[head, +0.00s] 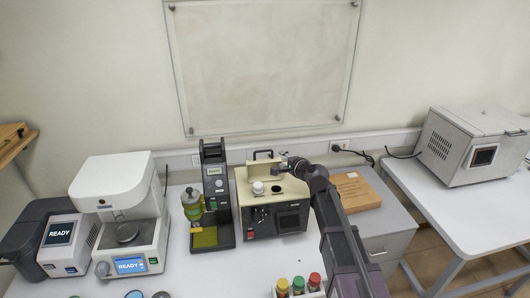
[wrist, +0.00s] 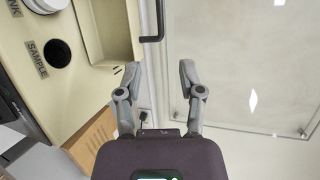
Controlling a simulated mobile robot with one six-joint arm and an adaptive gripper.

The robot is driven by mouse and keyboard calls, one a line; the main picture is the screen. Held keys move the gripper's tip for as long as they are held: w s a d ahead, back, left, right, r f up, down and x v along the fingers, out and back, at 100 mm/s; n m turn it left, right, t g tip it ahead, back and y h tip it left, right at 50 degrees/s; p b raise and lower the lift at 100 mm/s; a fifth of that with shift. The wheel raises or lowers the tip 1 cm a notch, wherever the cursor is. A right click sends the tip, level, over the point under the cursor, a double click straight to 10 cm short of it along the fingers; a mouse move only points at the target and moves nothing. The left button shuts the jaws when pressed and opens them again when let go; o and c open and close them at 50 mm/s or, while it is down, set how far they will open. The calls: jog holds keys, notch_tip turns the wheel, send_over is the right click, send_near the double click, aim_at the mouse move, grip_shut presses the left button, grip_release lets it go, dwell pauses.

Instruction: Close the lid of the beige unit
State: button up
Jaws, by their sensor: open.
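The beige unit (head: 249,190) stands on the white bench in the head view, with a dark front panel and a white cap on top. Its lid (head: 262,168) stands raised at the back, with a dark handle on it. My gripper (head: 281,167) is at the right end of the raised lid. In the wrist view the unit's top (wrist: 82,78) shows a round hole marked SAMPLE and an uncovered recess. The black handle (wrist: 158,20) lies ahead of my gripper (wrist: 159,72), which is open with nothing between its fingers. Whether a finger touches the lid I cannot tell.
A black stand (head: 215,190) with a green vessel is left of the unit. A white instrument (head: 120,205) is farther left. Colour-capped bottles (head: 298,285) stand at the front. A wooden box (head: 357,192) is at right. A wall panel (head: 262,65) hangs behind.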

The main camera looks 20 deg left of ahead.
aim_at(265, 151)
jog(key=b+x, duration=0.3)
jog(key=x, duration=1)
jog(key=shift+w+a+f+b, duration=0.2)
jog(key=shift+a+f+b, duration=0.1)
jog(key=shift+b, duration=0.1)
grip_shut()
jog(key=shift+r, duration=0.1)
